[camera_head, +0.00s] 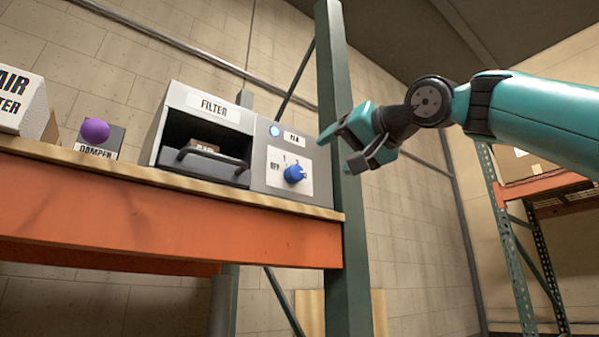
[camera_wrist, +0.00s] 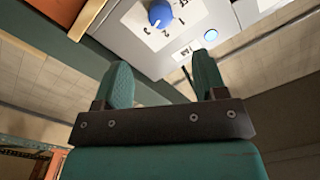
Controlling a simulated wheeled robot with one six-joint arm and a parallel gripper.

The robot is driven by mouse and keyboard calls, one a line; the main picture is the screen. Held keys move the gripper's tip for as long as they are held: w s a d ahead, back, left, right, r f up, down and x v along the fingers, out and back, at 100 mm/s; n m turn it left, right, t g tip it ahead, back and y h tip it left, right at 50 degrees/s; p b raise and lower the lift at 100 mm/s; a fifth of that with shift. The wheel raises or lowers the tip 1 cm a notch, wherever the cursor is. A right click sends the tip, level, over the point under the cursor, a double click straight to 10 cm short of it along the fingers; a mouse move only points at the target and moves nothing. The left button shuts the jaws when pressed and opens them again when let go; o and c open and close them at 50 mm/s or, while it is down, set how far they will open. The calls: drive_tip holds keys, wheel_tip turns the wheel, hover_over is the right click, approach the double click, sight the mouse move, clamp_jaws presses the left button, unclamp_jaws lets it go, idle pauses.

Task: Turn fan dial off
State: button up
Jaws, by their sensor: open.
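The fan dial (camera_head: 294,173) is a blue knob on a white plate marked OFF, 1 and more positions, on the grey fan box (camera_head: 262,160). A round blue light (camera_head: 275,130) and a FAN label sit above it. In the wrist view the dial (camera_wrist: 161,13) is at the top, seen upside down, with the lit blue light (camera_wrist: 211,35) to its right. My gripper (camera_head: 340,150) is to the right of the fan box, in front of the green post, apart from the dial. In the wrist view its two fingers (camera_wrist: 163,80) are spread with nothing between them.
The green rack post (camera_head: 343,200) stands just right of the fan box. Left of the box are the FILTER unit (camera_head: 205,130) with its drawer handle, the purple DAMPER knob (camera_head: 95,131) and an air filter carton (camera_head: 20,100). The orange shelf beam (camera_head: 170,215) runs below.

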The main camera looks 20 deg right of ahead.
sight(298, 172)
drive_tip(key=p+x, duration=0.3)
drive_tip(key=x, duration=0.7)
drive_tip(key=shift+w+a+r, duration=0.1)
drive_tip(key=shift+w, duration=0.1)
drive_tip(key=shift+w+a+p, duration=0.2)
drive_tip(key=shift+w+p, duration=0.15)
drive_tip(key=shift+w, duration=0.3)
drive_tip(key=c, duration=0.9)
